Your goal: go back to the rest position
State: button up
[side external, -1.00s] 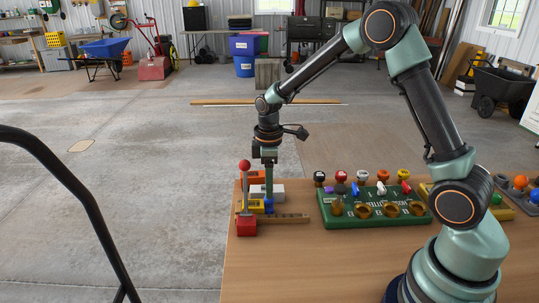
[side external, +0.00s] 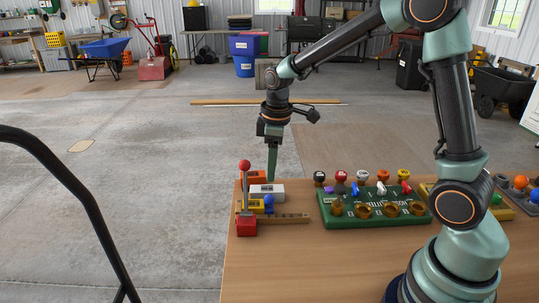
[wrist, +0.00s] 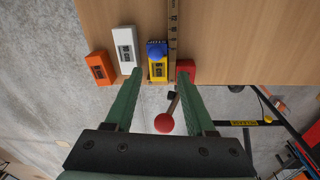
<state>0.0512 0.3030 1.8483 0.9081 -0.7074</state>
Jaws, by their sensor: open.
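My gripper (side external: 272,163) is up above the left end of the wooden table, over the small blocks and a lever. In the wrist view its two green fingers (wrist: 159,80) stand apart with nothing between them that they hold. Below are an orange block (wrist: 101,68), a white block (wrist: 122,48) and a yellow block (wrist: 158,69) with a blue knob (wrist: 156,48). A red base (wrist: 186,69) carries a lever with a red ball (wrist: 164,123). The lever stands upright in the side view. The fingers appear clear of these things.
A green board (side external: 375,215) with several round holders and coloured knobs lies on the table (side external: 310,268) to the right. The table's front area is clear. A black tube (side external: 75,190) stands at the left.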

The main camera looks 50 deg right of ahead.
jog(key=s+a+r+m+t, duration=0.2)
jog(key=s+r+m+t, duration=0.2)
jog(key=s+r+m, duration=0.3)
jog(key=shift+s+r+m+t, duration=0.3)
jog(key=shift+s+r, duration=1.45)
jog(key=shift+s, duration=1.65)
jog(key=shift+a, duration=0.1)
